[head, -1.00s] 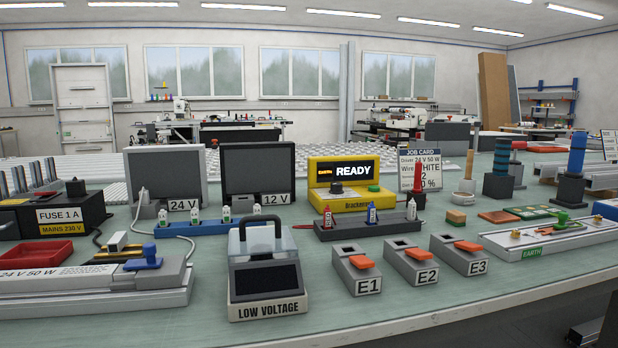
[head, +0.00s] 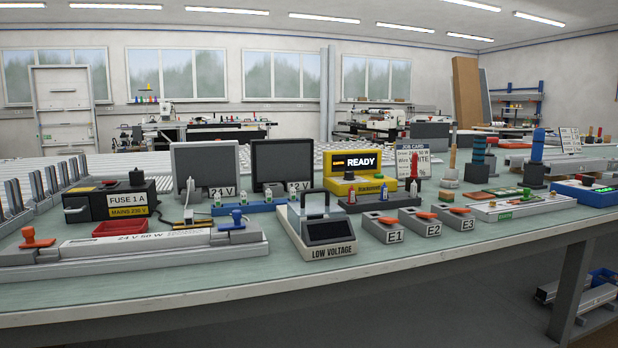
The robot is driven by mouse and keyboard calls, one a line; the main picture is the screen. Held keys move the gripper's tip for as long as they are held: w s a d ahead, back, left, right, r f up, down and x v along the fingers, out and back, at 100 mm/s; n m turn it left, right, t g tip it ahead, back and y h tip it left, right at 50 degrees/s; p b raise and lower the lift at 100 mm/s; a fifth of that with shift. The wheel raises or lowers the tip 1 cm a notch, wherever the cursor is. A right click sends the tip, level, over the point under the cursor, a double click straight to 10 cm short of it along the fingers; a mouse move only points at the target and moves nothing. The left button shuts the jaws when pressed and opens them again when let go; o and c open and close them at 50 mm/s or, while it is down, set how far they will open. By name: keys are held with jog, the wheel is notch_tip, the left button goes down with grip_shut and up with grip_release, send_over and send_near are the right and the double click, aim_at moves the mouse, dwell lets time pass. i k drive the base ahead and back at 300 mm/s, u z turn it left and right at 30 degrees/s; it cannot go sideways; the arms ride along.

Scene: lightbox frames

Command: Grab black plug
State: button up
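A small dark upright piece, which looks like a black plug (head: 268,194), stands in front of the right dark panel, by the 12 V label (head: 298,187). It is small, and I cannot tell how it is seated. A white plug (head: 190,186) stands in front of the left panel, by the partly covered 24 V label (head: 221,193). A black knob (head: 137,133) sits on the fuse box (head: 108,198); I cannot tell if it is a plug. My gripper is not in view.
The LOW VOLTAGE box (head: 321,230) with its raised handle stands at the bench front, before the blue strip (head: 255,207). Grey blocks E1 (head: 384,229), E2 and E3 are to its right. The long 24 V 50 W fixture (head: 130,245) lies left. The bench's front strip (head: 330,275) is clear.

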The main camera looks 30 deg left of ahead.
aim_at(136, 176)
jog(key=k, duration=1.5)
jog(key=u, duration=1.6)
jog(key=i, duration=1)
jog(key=u, duration=0.05)
